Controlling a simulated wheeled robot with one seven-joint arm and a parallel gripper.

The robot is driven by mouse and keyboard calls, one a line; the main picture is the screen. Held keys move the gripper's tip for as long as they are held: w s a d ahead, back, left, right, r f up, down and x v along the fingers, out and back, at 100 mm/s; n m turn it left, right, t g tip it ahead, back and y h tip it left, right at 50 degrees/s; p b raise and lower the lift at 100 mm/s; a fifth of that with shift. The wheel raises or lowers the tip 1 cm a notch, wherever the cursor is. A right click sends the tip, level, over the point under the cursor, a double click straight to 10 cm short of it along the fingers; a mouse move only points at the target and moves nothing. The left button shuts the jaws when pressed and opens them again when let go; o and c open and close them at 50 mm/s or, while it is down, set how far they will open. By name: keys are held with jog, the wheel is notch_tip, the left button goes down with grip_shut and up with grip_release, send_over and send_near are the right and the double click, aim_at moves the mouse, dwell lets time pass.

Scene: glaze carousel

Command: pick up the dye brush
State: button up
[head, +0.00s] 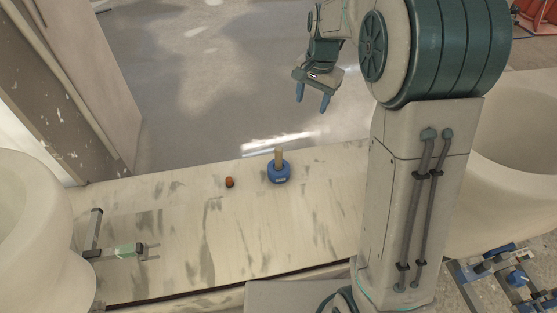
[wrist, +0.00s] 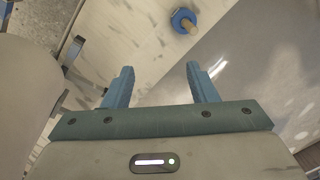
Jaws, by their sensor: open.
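A round blue piece with a pale wooden handle standing up from it looks like the dye brush (head: 279,168). It stands on the streaked pale table near its far edge in the head view. In the wrist view, the dye brush (wrist: 184,21) shows at the top, beyond and between the fingertips. I cannot tell whether the blue part is the brush's own or a holder. My gripper (head: 312,98) is open and empty, above and beyond the table's far edge. Its two blue fingers (wrist: 160,72) are well apart and do not touch the brush.
A small orange-brown piece (head: 229,182) stands left of the brush. A grey metal frame with a pale green part (head: 125,250) is at the table's left. Large pale rounded vessels (head: 30,230) (head: 520,140) flank the table.

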jog(key=w+a+f+m+b, duration=0.2)
jog(key=w+a+f+b, duration=0.15)
jog(key=w+f, duration=0.65)
jog(key=m+g+b, duration=0.1)
jog(key=b, duration=0.1)
send_over(278, 155)
jog(key=w+d, duration=0.1)
notch_tip(278, 155, down, 10)
jog(key=shift+m+h, duration=0.4)
jog(key=shift+m, duration=0.1)
jog(key=f, duration=0.2)
jog(key=w+a+f, duration=0.1)
jog(key=f, duration=0.1)
jog(key=shift+b, duration=0.4)
notch_tip(278, 155, down, 7)
jog(key=shift+f+b, duration=0.1)
jog(key=shift+b, duration=0.3)
jog(key=shift+s+d+f+b, duration=0.1)
jog(key=shift+s+f+b, duration=0.1)
jog(key=shift+f, duration=1.35)
jog(key=shift+s+f+b, duration=0.1)
jog(key=shift+f+b, duration=0.1)
jog(key=shift+f, duration=1.3)
jog(key=shift+r, duration=0.1)
jog(key=shift+c, duration=0.2)
jog(key=c, duration=0.9)
